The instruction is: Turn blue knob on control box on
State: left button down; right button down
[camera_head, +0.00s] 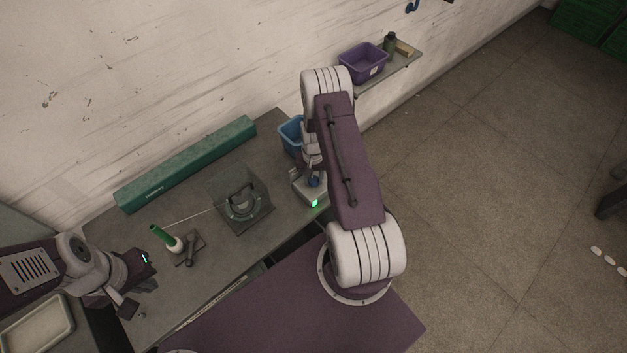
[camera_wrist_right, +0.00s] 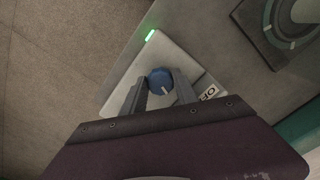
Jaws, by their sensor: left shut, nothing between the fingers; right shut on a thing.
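The control box (camera_head: 308,194) is a light grey box near the right end of the table, with a lit green lamp on its front edge. Its blue knob (camera_head: 314,181) shows just below my right gripper in the head view. In the right wrist view the blue knob (camera_wrist_right: 160,80) with a pale pointer mark sits between the two fingers of my right gripper (camera_wrist_right: 160,90), which is shut on it. The green lamp (camera_wrist_right: 150,35) glows there too, and a label is partly hidden by a finger. My left gripper (camera_head: 146,272) is shut and empty at the table's left.
A long green box (camera_head: 190,165) lies along the wall. A blue bin (camera_head: 290,136) stands behind the control box. A purple bin (camera_head: 360,66) sits on the wall shelf.

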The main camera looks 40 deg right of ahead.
aim_at(313, 180)
jog(key=shift+w+r+m+b, duration=0.15)
jog(key=shift+m+b, duration=0.45)
jog(key=shift+m, duration=0.9)
jog(key=c, duration=1.1)
grip_release()
jog(key=shift+o, duration=0.8)
jog(key=shift+r, duration=0.2)
notch_tip(313, 180, up, 8)
jog(key=shift+f+b, duration=0.1)
jog(key=shift+b, duration=1.05)
jog(key=shift+r, duration=0.4)
